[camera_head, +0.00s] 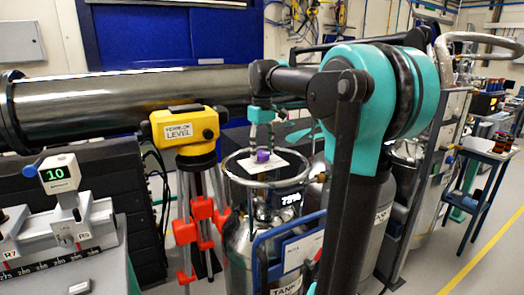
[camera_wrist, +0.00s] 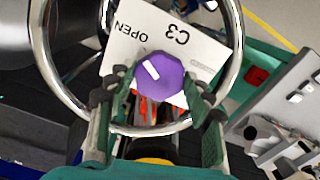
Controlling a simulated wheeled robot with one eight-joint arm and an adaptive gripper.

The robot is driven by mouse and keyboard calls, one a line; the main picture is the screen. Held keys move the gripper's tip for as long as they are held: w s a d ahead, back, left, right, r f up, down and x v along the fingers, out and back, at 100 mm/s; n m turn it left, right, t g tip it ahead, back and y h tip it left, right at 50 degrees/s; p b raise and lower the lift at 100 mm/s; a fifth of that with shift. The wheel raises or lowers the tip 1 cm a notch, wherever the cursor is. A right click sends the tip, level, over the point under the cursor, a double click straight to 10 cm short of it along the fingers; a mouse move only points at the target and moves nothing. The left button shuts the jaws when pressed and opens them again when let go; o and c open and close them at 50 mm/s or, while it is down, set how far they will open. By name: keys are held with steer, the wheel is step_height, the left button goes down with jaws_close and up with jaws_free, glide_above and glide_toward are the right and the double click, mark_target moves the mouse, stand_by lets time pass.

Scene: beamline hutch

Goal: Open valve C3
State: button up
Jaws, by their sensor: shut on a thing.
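Valve C3 is a purple knob (camera_head: 263,156) with a white pointer mark, above the tank with the metal ring. In the wrist view the knob (camera_wrist: 162,76) sits in front of a white card (camera_wrist: 205,48) that reads "C3" and "OPEN", seen upside down. The white mark slants toward the upper left of the picture, roughly toward the word OPEN. My gripper (camera_head: 262,139) comes down on the knob from above. In the wrist view its fingers (camera_wrist: 156,92) are shut on the knob, one on each side. Part of the card is hidden.
A metal ring (camera_wrist: 232,85) surrounds the knob and card, close to my fingers. A yellow level (camera_head: 184,130) on a red tripod stands to the left. A large dark pipe (camera_head: 110,105) runs behind. A blue side table (camera_head: 487,152) stands at the far right.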

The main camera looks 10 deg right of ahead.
mark_target(262, 153)
steer(key=o, duration=1.2)
steer(key=shift+c, duration=0.2)
step_height(262, 153, up, 12)
